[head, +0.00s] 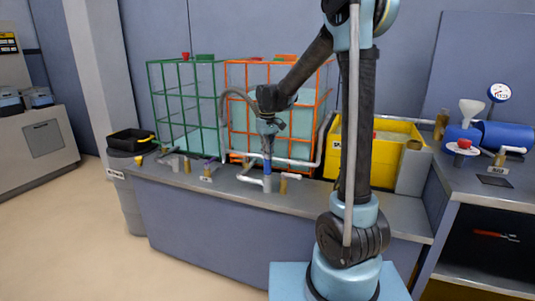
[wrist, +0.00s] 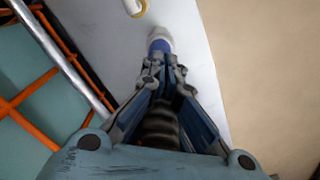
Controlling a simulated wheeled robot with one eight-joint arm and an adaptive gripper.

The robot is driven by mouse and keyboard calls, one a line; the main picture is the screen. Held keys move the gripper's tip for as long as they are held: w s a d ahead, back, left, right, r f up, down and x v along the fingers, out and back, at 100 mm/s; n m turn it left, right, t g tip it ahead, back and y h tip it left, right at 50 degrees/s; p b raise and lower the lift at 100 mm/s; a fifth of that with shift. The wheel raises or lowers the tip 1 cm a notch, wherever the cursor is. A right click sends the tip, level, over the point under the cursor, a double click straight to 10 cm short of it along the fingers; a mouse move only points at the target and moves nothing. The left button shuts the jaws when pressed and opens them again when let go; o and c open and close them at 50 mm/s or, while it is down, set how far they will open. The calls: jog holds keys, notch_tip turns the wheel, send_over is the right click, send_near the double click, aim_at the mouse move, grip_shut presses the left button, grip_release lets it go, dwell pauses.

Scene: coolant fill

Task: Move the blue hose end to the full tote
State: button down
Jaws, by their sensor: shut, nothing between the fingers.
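The blue hose end (head: 267,165) stands upright at a grey pipe fitting on the counter, in front of the orange-caged tote (head: 313,97). It also shows in the wrist view (wrist: 159,45), just beyond my fingertips. My gripper (head: 268,148) points down right above it. In the wrist view my gripper (wrist: 164,66) has its fingers drawn together, with nothing seen held; whether the tips touch the hose end I cannot tell. The green-caged tote (head: 185,105) stands to the left.
A grey hose (head: 223,105) curves beside my gripper. White pipes run along the counter (head: 330,198). A yellow bin (head: 395,128) stands right of the totes, and a black tray (head: 131,140) far left. A blue cylinder (head: 500,135), funnel and gauge are on the right bench.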

jog(key=shift+r, duration=0.15)
notch_tip(320, 180, up, 14)
jog(key=s+d+f+m, duration=0.1)
jog(key=s+d+m, duration=0.1)
jog(key=s+d, duration=0.65)
jog(key=s+d+f+m, duration=0.1)
jog(key=s+d+f, duration=0.3)
jog(key=s+f, duration=0.2)
jog(key=s+d+f+m+t, duration=0.1)
jog(key=s+d+f, duration=0.3)
jog(key=s, duration=0.5)
jog(key=s+d+f+m+t, duration=0.1)
jog(key=s+d+f+m, duration=0.1)
jog(key=s+d+f, duration=0.3)
jog(key=s+f, duration=0.3)
jog(key=shift+f, duration=0.2)
